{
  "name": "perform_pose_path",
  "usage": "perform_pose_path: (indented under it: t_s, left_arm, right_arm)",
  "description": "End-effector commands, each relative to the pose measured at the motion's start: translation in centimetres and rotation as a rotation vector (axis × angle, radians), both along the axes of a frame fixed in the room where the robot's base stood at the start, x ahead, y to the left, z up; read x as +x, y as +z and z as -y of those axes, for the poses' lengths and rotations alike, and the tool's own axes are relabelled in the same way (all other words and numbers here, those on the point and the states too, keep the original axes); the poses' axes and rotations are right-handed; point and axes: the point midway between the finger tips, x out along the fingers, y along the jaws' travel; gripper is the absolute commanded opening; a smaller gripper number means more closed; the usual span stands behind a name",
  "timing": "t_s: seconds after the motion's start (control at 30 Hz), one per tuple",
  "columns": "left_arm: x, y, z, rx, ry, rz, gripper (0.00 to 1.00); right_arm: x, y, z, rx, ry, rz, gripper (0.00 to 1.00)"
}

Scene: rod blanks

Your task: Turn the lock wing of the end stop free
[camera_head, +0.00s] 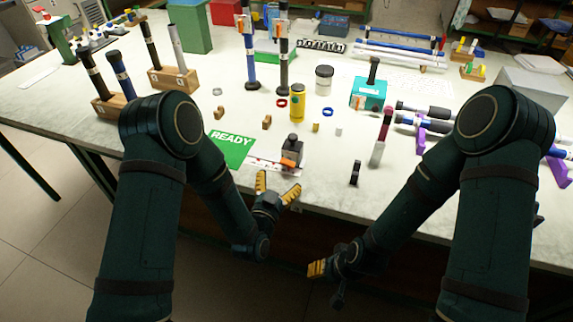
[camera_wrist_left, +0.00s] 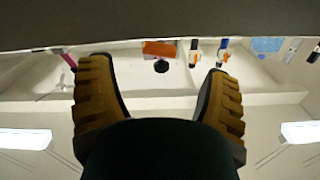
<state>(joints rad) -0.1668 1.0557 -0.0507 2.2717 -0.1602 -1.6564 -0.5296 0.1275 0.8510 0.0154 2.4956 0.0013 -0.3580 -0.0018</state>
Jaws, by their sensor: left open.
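The end stop (camera_head: 292,146) is a dark block standing on a pale scale rail (camera_head: 262,164) near the front edge of the table. Its orange lock wing (camera_head: 289,163) is low on its near side. In the left wrist view the orange wing (camera_wrist_left: 160,48) shows between the fingers, some way off, with a dark round part beside it. My left gripper (camera_head: 277,187) is open and empty, just in front of the table edge and short of the wing. My right gripper (camera_head: 317,269) is lower, in front of the table; its finger gap is not clear.
A green READY card (camera_head: 229,148) lies left of the end stop. A yellow cylinder (camera_head: 297,103) stands behind it. A dark red and grey upright rod (camera_head: 381,138) and a small black piece (camera_head: 354,173) stand to the right. Rods stand in wooden blocks (camera_head: 174,78) at back left.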

Motion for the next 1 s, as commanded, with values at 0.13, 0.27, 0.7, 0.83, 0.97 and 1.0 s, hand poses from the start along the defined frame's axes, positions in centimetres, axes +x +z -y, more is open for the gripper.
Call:
perform_pose_path:
  t_s: [0.13, 0.27, 0.7, 0.83, 0.97, 1.0]
  left_arm:
    - [2.8, 0.0, 0.9, -0.001, 0.0, 0.003, 0.78]
    - [4.7, 0.0, 1.5, -0.001, 0.002, 0.001, 0.78]
    - [6.7, 0.0, 2.2, 0.0, 0.0, -0.002, 0.78]
    - [6.7, 0.0, 2.2, 0.0, 0.0, -0.002, 0.75]
    - [6.7, 0.0, 2.2, 0.0, 0.0, -0.002, 0.29]
    - [6.7, 0.0, 2.2, 0.0, 0.0, -0.002, 0.15]
  right_arm:
    - [0.1, -0.3, 0.0, 0.0, 0.0, 0.001, 0.47]
    - [0.1, -0.5, 0.0, 0.0, 0.0, 0.002, 0.47]
    - [0.1, -0.6, 0.0, -0.001, 0.0, 0.004, 0.47]
    - [0.1, -0.6, 0.0, -0.001, 0.0, 0.003, 0.47]
    - [0.1, -0.6, 0.0, -0.001, 0.0, 0.003, 0.47]
    - [0.1, -0.6, 0.0, -0.001, 0.0, 0.003, 0.47]
